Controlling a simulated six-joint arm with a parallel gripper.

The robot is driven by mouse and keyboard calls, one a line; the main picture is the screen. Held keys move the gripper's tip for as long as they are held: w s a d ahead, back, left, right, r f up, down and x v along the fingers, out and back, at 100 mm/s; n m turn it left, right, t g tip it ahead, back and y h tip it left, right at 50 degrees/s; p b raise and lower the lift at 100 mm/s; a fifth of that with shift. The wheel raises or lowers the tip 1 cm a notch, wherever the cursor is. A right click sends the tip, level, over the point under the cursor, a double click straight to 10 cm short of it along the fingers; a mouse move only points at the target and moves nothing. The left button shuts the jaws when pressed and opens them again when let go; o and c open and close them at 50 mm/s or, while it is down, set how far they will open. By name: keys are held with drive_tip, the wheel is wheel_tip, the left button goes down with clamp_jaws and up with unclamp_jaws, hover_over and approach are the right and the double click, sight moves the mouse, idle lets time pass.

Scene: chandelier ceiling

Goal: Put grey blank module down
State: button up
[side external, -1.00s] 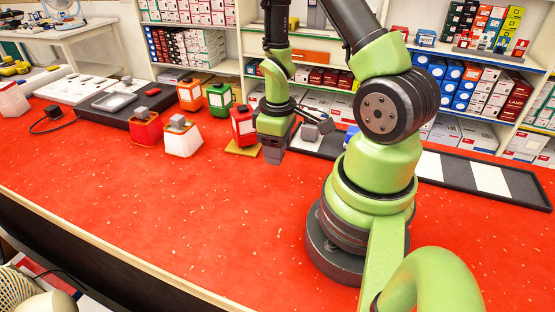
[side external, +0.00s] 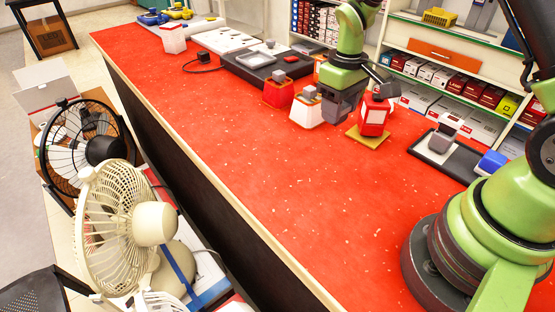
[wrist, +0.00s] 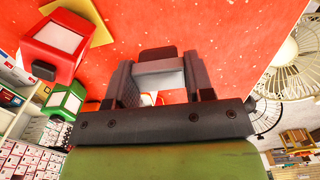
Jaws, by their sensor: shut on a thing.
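My gripper (side external: 340,108) points down over the red table, between the white container and the red container on the yellow plate. In the wrist view its fingers (wrist: 158,80) are shut on a grey block (wrist: 160,68), probably the grey blank module, with a darker part at its far edge. In the side view the held block cannot be told apart from the grey fingers. I cannot tell whether it touches the table.
A white container (side external: 306,113) and a red one (side external: 278,95), each topped with a grey block, stand left of the gripper. Another red container (side external: 373,118) stands on a yellow plate (side external: 367,138) at right. The front red tabletop (side external: 300,190) is clear. Fans (side external: 125,220) stand beyond the table edge.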

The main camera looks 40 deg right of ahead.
drive_tip(key=w+a, duration=0.7)
drive_tip(key=a, duration=0.3)
hover_over(275, 161)
wheel_tip(275, 161, down, 5)
drive_tip(key=shift+s+r, duration=0.1)
drive_tip(key=shift+f, duration=2.4)
drive_tip(key=shift+f, duration=0.1)
drive_tip(key=o, duration=0.9)
